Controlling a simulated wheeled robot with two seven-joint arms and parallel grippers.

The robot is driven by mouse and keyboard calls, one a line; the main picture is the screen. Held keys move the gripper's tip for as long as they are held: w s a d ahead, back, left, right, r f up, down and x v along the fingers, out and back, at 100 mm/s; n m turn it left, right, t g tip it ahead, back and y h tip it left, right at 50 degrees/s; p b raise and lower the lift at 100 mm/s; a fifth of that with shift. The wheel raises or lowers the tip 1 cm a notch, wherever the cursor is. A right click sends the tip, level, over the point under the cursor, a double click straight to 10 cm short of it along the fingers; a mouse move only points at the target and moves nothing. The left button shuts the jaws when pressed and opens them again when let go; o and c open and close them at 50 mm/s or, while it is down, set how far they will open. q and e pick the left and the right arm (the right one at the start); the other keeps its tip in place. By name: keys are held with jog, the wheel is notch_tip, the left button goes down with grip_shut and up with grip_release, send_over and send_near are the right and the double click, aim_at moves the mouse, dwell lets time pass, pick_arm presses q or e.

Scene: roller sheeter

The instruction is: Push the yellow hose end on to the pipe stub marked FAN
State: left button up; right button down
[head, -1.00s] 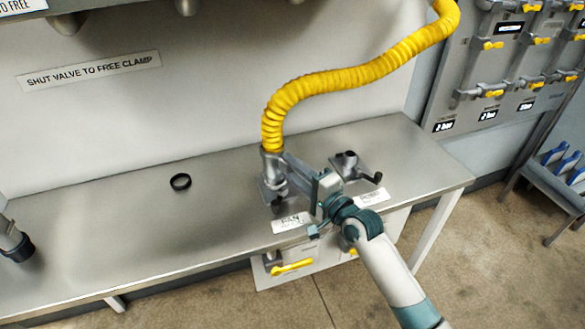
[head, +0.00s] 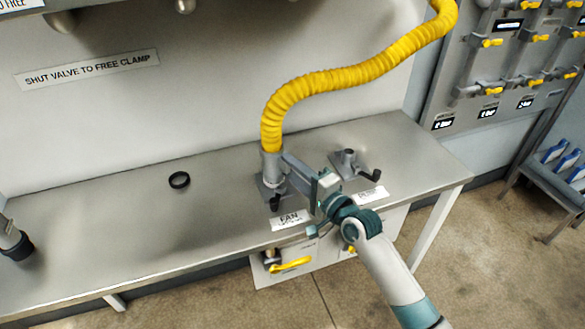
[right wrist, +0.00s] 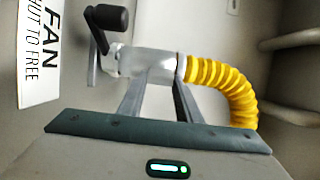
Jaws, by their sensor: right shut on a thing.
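The yellow hose (head: 345,80) hangs down from the upper right and ends in a grey cuff (head: 271,163). The cuff stands roughly upright at the pipe stub behind the FAN label (head: 290,219). My right gripper (head: 287,162) is shut on the cuff from the right. In the right wrist view the cuff (right wrist: 152,64) lies between the fingers, with the yellow hose (right wrist: 222,82) bending away. The cuff meets the stub's fitting; how far it is over the stub is hidden. A clamp lever with a black knob (right wrist: 106,18) sits beside the stub.
A second stub (head: 347,158) with a black-knobbed lever stands to the right behind its own label (head: 358,196). A black ring (head: 179,180) lies on the bench (head: 110,225). A yellow valve handle (head: 291,265) is on the panel below the bench front.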

pick_arm(q)
jog(key=shift+a+f+b, duration=0.1)
jog(key=shift+f+b, duration=0.3)
jog(key=shift+f, duration=0.25)
pick_arm(e)
jog(key=shift+d+f, duration=0.15)
jog(key=shift+f, duration=0.5)
jog(key=c, duration=1.2)
grip_release()
jog(key=shift+s+d, duration=0.1)
jog(key=shift+s, duration=0.05)
jog(key=shift+f, duration=0.1)
jog(key=shift+s+f, duration=0.1)
jog(key=shift+s, duration=0.3)
pick_arm(q)
jog(key=w+d+r+t+b, duration=0.1)
jog(key=w+d+r+t, duration=0.1)
jog(key=w, duration=0.5)
jog(key=w+d+r+t+h+b, duration=0.1)
jog(key=w+d+r+t, duration=0.1)
jog(key=w, duration=0.6)
jog(key=shift+d+r+b, duration=0.35)
jog(key=shift+d+r, duration=0.1)
jog(key=shift+d, duration=0.75)
pick_arm(e)
jog(key=r+v, duration=0.1)
jog(key=v, duration=1.6)
jog(key=shift+w+d+r, duration=0.15)
jog(key=shift+w, duration=0.05)
